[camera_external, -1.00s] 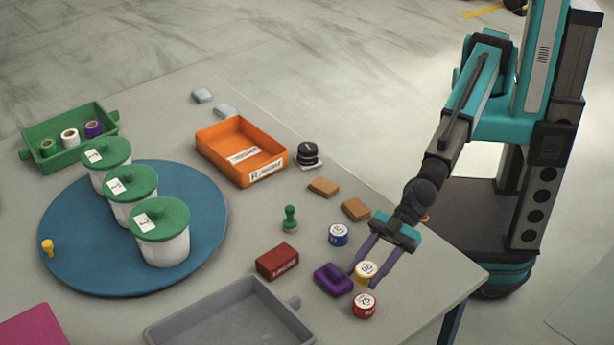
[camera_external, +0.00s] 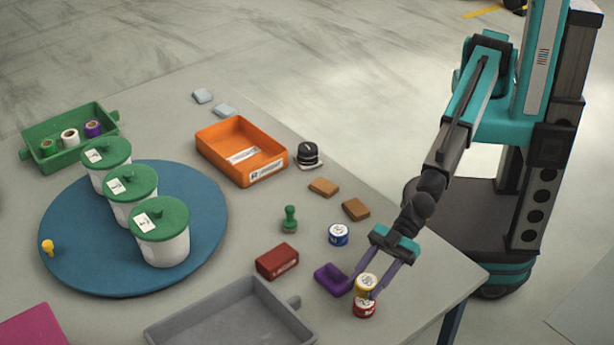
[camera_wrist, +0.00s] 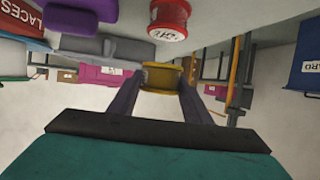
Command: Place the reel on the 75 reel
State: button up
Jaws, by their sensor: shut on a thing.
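My gripper (camera_external: 371,284) is shut on a yellow reel (camera_external: 366,281) with a white label on top. In the wrist view the yellow reel (camera_wrist: 165,77) sits between the purple fingertips. The red 75 reel (camera_external: 364,307) stands upright on the table, and the yellow reel is above it, overlapping its far edge in the external view. In the wrist view, which looks upside down, the red reel (camera_wrist: 170,12) shows its white label, with a gap between it and the yellow reel. Contact cannot be told from the external view.
A purple block (camera_external: 333,280) lies close left of the fingers. A blue reel (camera_external: 339,234) stands behind. A dark red box (camera_external: 277,261), a grey tray (camera_external: 232,322) and a green stamp (camera_external: 290,219) are further left. The table's edge is near on the right.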

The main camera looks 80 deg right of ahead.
aim_at(365, 301)
jog(key=shift+f+b, duration=0.5)
jog(key=shift+f, duration=1.45)
jog(key=shift+f+b, duration=0.2)
jog(key=shift+b, duration=0.1)
jog(key=o, duration=1.1)
jog(key=shift+c, duration=0.2)
jog(key=shift+d+r+p, duration=0.1)
jog(key=shift+r+p, duration=0.15)
jog(key=shift+p, duration=0.05)
jog(key=b+v, duration=0.2)
jog(key=v, duration=1)
